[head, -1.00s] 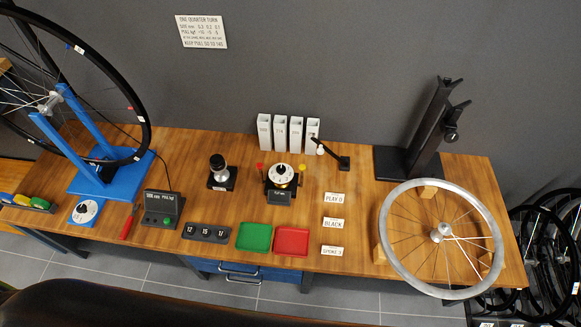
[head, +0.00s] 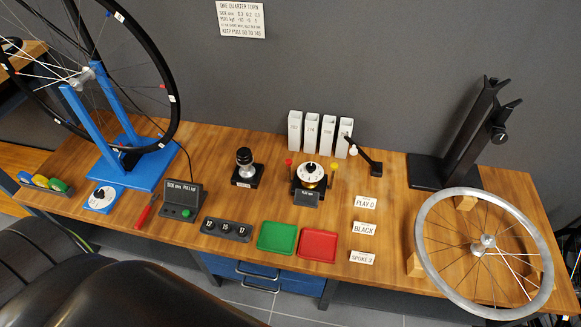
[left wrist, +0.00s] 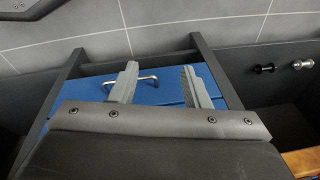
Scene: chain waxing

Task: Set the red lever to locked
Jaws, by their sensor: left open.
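The red lever is a small red-knobbed stick (head: 289,163) on the left side of a small dial device (head: 311,173) at the middle of the bench. A yellow-knobbed lever (head: 334,167) stands on the device's right side. The lever's exact setting is too small to read. In the left wrist view my left gripper (left wrist: 160,82) is open and empty, in front of a blue drawer unit with a metal handle (left wrist: 145,79). It is away from the red lever, which that view does not show. My right gripper is not in view.
Green tray (head: 277,238) and red tray (head: 317,246) lie in front of the device. A black-topped knob post (head: 245,165) stands left; label cards (head: 365,203) lie right.

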